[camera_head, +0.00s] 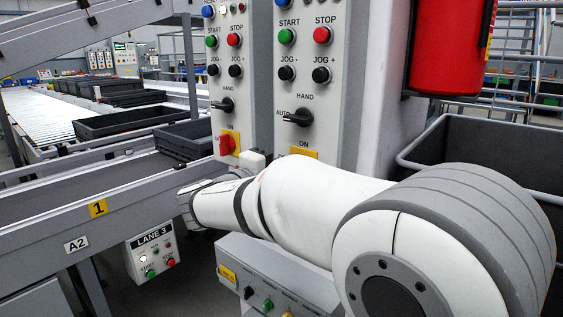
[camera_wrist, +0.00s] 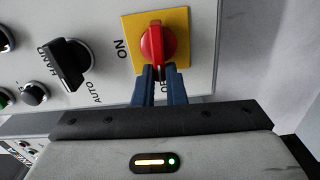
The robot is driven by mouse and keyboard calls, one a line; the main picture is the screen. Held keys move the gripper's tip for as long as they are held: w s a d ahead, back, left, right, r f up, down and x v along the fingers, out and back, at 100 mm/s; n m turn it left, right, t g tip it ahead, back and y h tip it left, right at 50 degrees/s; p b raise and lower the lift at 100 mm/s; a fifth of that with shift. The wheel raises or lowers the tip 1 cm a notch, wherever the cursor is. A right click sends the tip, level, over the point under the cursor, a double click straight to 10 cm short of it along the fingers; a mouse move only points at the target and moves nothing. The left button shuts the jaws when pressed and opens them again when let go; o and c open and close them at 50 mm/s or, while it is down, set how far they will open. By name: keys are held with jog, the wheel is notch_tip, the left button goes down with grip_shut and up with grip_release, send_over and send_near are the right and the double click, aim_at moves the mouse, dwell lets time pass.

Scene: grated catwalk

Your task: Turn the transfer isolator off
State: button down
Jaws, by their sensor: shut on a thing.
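The transfer isolator is a red rotary handle (camera_wrist: 152,45) on a yellow plate (camera_wrist: 185,33) in the wrist view. "ON" is printed on the plate's left; a label below is mostly hidden by a finger. The handle's long side runs roughly up and down the picture. My gripper (camera_wrist: 160,80) has its two blue fingers shut on the handle's lower end. In the head view, the plate's top edge (camera_head: 304,152) shows on the right-hand panel; my arm hides the handle and the fingers there.
A similar red switch (camera_head: 228,143) sits on the left-hand panel (camera_head: 226,85). A black HAND/AUTO selector (camera_wrist: 68,64) is beside the plate. A red cylinder (camera_head: 447,45) and a dark bin (camera_head: 480,150) stand right; a conveyor (camera_head: 100,190) runs left.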

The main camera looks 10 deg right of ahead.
jog(key=shift+f+n, duration=0.15)
jog(key=shift+n, duration=0.25)
jog(key=c, duration=1.5)
grip_release()
jog(key=p+v, duration=0.1)
jog(key=v, duration=0.6)
jog(key=shift+s+a+p, duration=0.25)
jog(key=shift+a+p, duration=0.1)
jog(key=shift+d, duration=0.1)
